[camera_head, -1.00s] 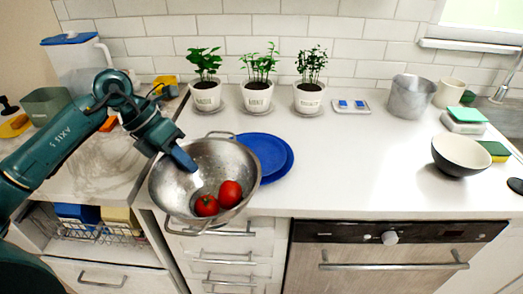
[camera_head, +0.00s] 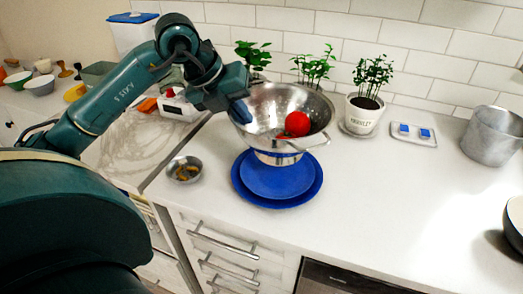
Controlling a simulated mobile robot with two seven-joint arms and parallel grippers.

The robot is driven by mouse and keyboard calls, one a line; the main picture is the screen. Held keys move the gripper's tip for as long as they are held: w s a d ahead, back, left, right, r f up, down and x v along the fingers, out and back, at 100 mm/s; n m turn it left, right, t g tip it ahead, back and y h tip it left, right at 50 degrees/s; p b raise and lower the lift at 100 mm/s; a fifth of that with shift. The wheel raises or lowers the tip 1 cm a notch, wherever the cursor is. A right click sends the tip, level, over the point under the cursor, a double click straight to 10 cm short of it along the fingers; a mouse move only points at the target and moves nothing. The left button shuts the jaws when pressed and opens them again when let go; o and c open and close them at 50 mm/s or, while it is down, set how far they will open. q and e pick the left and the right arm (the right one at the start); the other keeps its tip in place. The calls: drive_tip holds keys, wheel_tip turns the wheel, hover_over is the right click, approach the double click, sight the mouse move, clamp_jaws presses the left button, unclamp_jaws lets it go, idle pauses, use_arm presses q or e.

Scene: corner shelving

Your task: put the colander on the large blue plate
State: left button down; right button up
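The metal colander (camera_head: 267,104) is in the middle of the head view, with a red tomato (camera_head: 297,123) in it. Its foot shows over the back part of two stacked blue plates; I cannot tell if it touches them. The large blue plate (camera_head: 311,192) lies on the counter under a smaller blue plate (camera_head: 275,181). My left gripper (camera_head: 239,110) is at the colander's left rim and appears shut on it; the fingertips are partly hidden against the rim. My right gripper is not in view.
A small metal bowl (camera_head: 172,173) stands left of the plates. Potted plants, one in a white pot (camera_head: 362,115), stand behind along the wall. A metal pot (camera_head: 493,137) and a dark bowl (camera_head: 514,225) are at the right. Counter right of the plates is clear.

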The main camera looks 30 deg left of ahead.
use_arm(q)
wheel_tip(320, 180, down, 7)
drive_tip(key=shift+r, duration=0.2)
drive_tip(key=shift+f, duration=0.2)
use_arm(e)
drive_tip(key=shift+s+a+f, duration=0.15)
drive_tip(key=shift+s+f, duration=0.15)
use_arm(q)
drive_tip(key=shift+f+b, duration=0.2)
drive_tip(key=shift+b, duration=0.1)
drive_tip(key=c, duration=1.6)
unclamp_jaws()
drive_tip(key=shift+c, duration=0.2)
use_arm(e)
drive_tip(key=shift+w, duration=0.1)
